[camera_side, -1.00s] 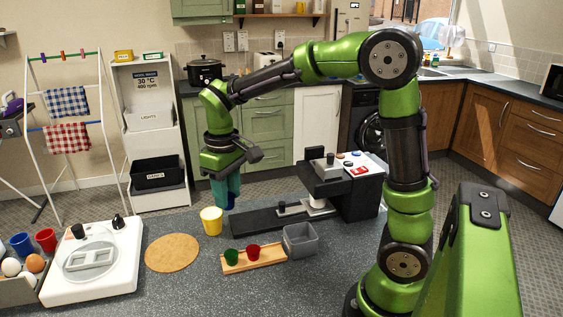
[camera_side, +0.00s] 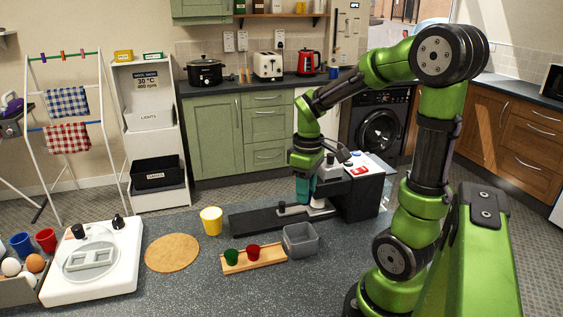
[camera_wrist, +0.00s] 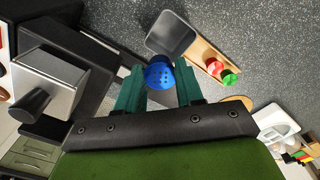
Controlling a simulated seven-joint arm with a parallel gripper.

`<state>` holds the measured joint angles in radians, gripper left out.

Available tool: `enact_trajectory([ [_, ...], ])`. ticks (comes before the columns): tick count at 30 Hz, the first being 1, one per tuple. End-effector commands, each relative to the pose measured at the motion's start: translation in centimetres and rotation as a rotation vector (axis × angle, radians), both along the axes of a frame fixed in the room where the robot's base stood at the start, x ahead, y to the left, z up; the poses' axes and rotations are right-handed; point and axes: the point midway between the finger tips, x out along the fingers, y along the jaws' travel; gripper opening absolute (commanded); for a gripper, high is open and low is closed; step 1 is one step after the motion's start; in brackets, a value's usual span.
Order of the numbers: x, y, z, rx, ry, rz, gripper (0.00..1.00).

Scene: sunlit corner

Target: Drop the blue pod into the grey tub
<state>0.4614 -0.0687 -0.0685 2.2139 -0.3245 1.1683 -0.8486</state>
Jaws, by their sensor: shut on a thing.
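The blue pod (camera_wrist: 158,73) shows in the wrist view between the two teal fingers of my gripper (camera_wrist: 158,88), which is shut on it. In the side view my gripper (camera_side: 304,202) is above the worktop, in front of the black machine and beyond the grey tub; the pod cannot be made out there. The grey tub (camera_side: 301,248) stands on the worktop to the right of the wooden tray. In the wrist view the tub (camera_wrist: 172,36) lies just past the pod, apart from it as far as I can tell.
A wooden tray (camera_side: 272,262) holds a green pod (camera_side: 232,257) and a red pod (camera_side: 253,251). The black machine (camera_side: 356,200) stands behind the tub, its low base reaching left. A yellow cup (camera_side: 211,221) and a round cork mat (camera_side: 172,253) are further left.

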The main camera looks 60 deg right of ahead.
Motion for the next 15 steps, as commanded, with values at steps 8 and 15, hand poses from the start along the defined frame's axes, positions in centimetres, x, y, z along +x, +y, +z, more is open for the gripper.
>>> enact_trajectory([
  [8,0.0,0.0,-3.1,0.001,0.003,-0.003,0.09],
  [15,0.0,0.0,-3.9,0.0,0.001,-0.002,0.09],
])
